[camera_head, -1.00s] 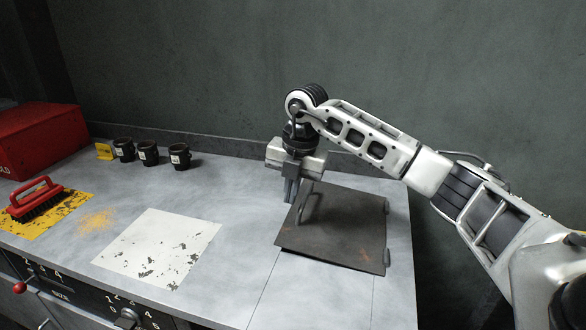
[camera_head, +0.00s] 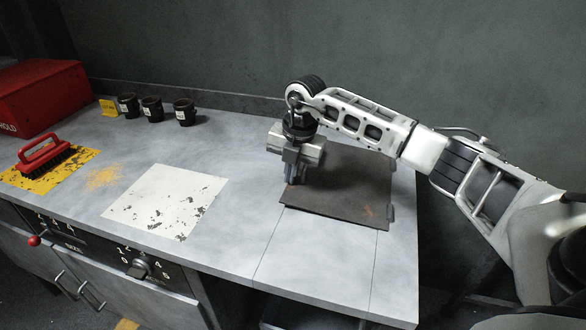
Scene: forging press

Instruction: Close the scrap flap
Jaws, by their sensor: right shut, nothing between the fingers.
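The scrap flap (camera_head: 345,203) is a dark, worn square metal plate at the right end of the grey bench. Hinge pieces show along its right edge. It lies flat or nearly flat; I cannot tell whether its left edge touches the bench top. My right gripper (camera_head: 297,182) points down at the flap's left edge, with its fingers shut and empty. The fingertips are at or just above the plate; contact is not clear. The flap's handle is hidden behind the gripper. My left gripper is out of view.
A white worn sheet (camera_head: 165,201) lies mid-bench. A red brush (camera_head: 43,158) sits on a yellow patch at left. Several dark cups (camera_head: 184,112) and a red box (camera_head: 40,95) stand at the back. The bench front of the flap (camera_head: 315,255) is clear.

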